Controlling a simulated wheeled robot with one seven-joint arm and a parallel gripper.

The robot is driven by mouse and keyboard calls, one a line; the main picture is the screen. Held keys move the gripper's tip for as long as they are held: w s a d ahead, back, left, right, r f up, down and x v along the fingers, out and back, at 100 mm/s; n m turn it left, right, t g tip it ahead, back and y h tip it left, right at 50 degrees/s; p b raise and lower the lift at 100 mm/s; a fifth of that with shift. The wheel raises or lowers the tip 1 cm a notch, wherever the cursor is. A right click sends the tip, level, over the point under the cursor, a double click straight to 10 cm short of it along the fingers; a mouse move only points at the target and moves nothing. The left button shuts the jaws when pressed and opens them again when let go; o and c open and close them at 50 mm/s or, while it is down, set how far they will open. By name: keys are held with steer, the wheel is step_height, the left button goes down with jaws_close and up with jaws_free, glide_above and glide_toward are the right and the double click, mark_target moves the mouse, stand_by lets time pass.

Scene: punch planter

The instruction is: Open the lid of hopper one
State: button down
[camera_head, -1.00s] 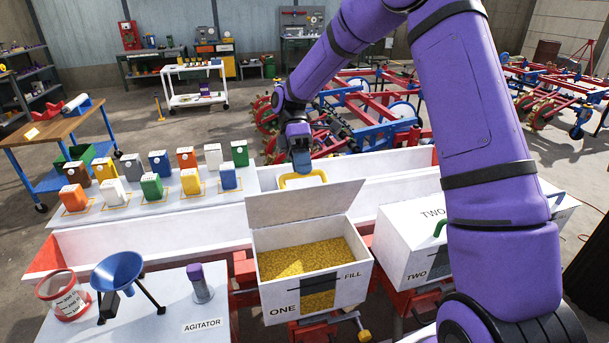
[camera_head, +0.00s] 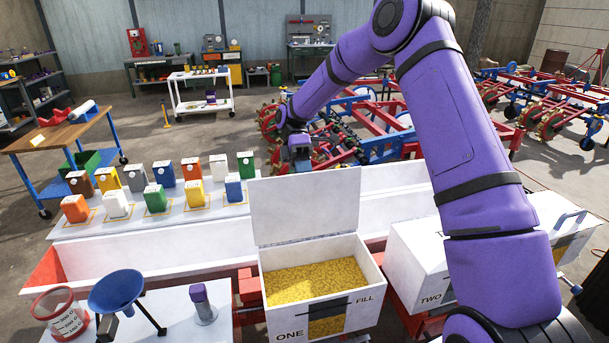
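Hopper one (camera_head: 318,290) is a white box marked "ONE" and "FILL", with yellow grain inside. Its white lid (camera_head: 304,210) stands raised and nearly upright at the back edge, so the box is open. The yellow handle on the lid is hidden now. My gripper (camera_head: 300,165) is behind and above the lid's top edge, partly hidden by it. I cannot tell whether its fingers are open or shut, or whether they touch the lid.
Hopper two (camera_head: 420,262) is at the right, partly behind my arm. A blue funnel (camera_head: 117,290), a clear beaker (camera_head: 62,315) and the agitator (camera_head: 202,303) are at front left. Several coloured cartons stand on the white shelf (camera_head: 140,222) at left.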

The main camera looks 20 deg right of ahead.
steer(key=shift+f, duration=0.15)
steer(key=c, duration=1.1)
jaws_free()
steer(key=v, duration=0.7)
steer(key=shift+w+r, duration=0.15)
steer(key=shift+r, duration=0.05)
